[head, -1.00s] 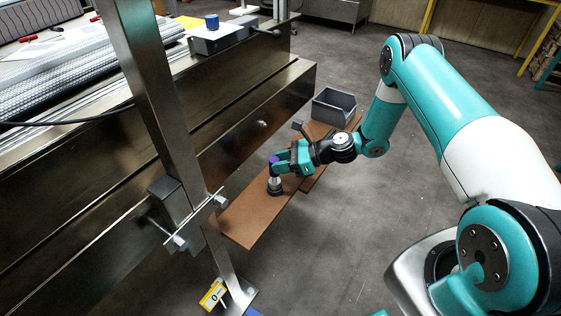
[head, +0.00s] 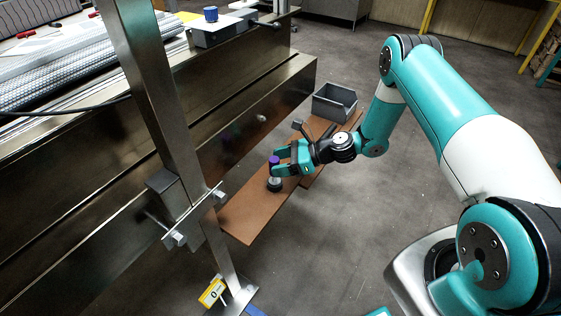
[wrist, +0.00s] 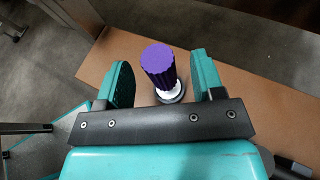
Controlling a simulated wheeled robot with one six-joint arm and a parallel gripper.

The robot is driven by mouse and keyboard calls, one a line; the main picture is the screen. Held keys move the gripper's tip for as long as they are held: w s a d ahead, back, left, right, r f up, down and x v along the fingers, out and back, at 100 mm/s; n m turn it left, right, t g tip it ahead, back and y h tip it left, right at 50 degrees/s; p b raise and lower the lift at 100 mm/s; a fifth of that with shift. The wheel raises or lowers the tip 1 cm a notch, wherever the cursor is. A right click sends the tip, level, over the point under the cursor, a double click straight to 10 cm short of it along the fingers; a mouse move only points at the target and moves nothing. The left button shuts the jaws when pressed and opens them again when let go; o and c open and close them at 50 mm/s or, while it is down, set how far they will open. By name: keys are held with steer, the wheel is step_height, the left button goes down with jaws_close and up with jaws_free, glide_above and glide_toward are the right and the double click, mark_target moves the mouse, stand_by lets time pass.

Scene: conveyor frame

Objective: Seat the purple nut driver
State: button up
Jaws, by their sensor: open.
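The purple nut driver (head: 274,161) stands upright on the brown board, its lower end in a dark round base (head: 274,185). In the wrist view its fluted purple handle (wrist: 159,66) points up toward the camera, with a white part and the dark base (wrist: 172,97) below it. My gripper (wrist: 163,78) is open, with one teal finger on each side of the handle and a visible gap on both sides. In the head view my gripper (head: 281,160) is level with the handle. How deep the driver sits in the base is hidden.
The brown board (head: 245,218) runs beside the metal conveyor frame (head: 240,115). A grey bin (head: 334,103) stands at its far end. A steel post (head: 165,90) rises at the left front. Open floor (head: 340,250) lies to the right of the board.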

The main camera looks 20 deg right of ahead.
steer(key=p+v, duration=0.1)
steer(key=v, duration=1.6)
steer(key=shift+d, duration=0.15)
steer(key=shift+s+r, duration=0.15)
steer(key=s+a+r+n+g+h, duration=0.2)
steer(key=s+a+r+n+g, duration=0.1)
steer(key=a+r+n, duration=0.55)
steer(key=s+a+r+n+g+h, duration=0.2)
steer(key=a+r+n+g, duration=0.1)
steer(key=a+r+n, duration=0.5)
steer(key=s+a+r+n+h, duration=0.2)
steer(key=s+r+n, duration=0.35)
steer(key=s, duration=0.35)
steer(key=s+a+r+n+h, duration=0.2)
steer(key=s+a+r+n, duration=0.15)
steer(key=s+n, duration=0.45)
step_height(320, 180, up, 17)
steer(key=s+d+p, duration=0.1)
steer(key=p, duration=1.6)
steer(key=shift+s, duration=0.25)
steer(key=shift+r, duration=0.1)
